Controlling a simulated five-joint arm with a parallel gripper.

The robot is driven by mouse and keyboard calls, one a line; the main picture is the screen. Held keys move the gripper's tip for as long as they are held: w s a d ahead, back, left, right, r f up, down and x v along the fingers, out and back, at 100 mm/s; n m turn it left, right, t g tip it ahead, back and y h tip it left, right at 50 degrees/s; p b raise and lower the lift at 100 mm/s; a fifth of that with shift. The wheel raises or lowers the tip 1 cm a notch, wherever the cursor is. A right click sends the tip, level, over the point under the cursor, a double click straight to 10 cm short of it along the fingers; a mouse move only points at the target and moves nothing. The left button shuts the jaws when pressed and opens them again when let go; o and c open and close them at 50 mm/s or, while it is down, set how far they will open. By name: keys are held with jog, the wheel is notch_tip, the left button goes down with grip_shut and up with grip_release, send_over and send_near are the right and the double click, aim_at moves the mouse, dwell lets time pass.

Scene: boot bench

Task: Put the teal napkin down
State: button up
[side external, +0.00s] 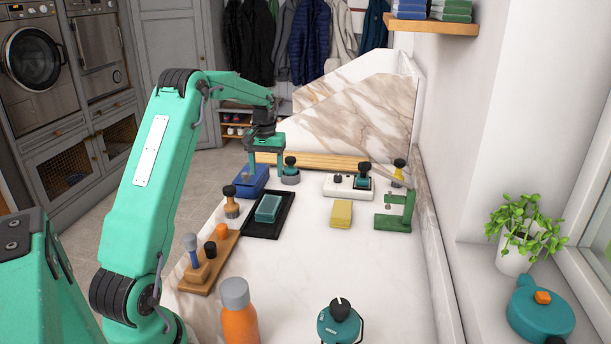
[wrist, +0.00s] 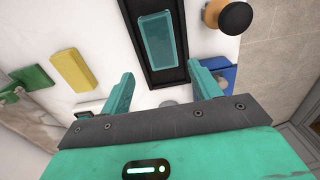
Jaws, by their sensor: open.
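The teal napkin (side external: 268,208) is a flat, folded-looking rectangle lying in a black tray (side external: 246,229) on the white marble bench. In the wrist view the napkin (wrist: 163,40) lies lengthwise inside the dark tray (wrist: 167,75), beyond my fingertips. My gripper (side external: 265,173) is open and empty, behind the napkin and tray in the side view, above the back part of the bench. In the wrist view my gripper's two fingers (wrist: 162,76) are spread wide with nothing between them that they touch.
A blue box (side external: 252,181) and a dark-knobbed stamp (side external: 290,171) stand close to my gripper. A wooden-handled stamp (side external: 231,203) stands left of the tray. A yellow block (side external: 341,214) and a green clamp (side external: 394,212) are to the right. An orange bottle (side external: 239,318) stands in front.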

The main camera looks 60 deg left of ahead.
jog(key=s+d+r+m+t+y, duration=0.1)
jog(key=s+d+r+m, duration=0.15)
jog(key=d+r, duration=0.55)
jog(key=s+d+r+m+t, duration=0.25)
jog(key=d+r, duration=0.25)
jog(key=d, duration=0.8)
jog(key=s+d+f+m+t+h, duration=0.1)
jog(key=s+d+m, duration=0.3)
jog(key=s+d, duration=0.9)
jog(key=s+f+t, duration=0.1)
jog(key=s, duration=0.2)
jog(key=shift+d, duration=0.15)
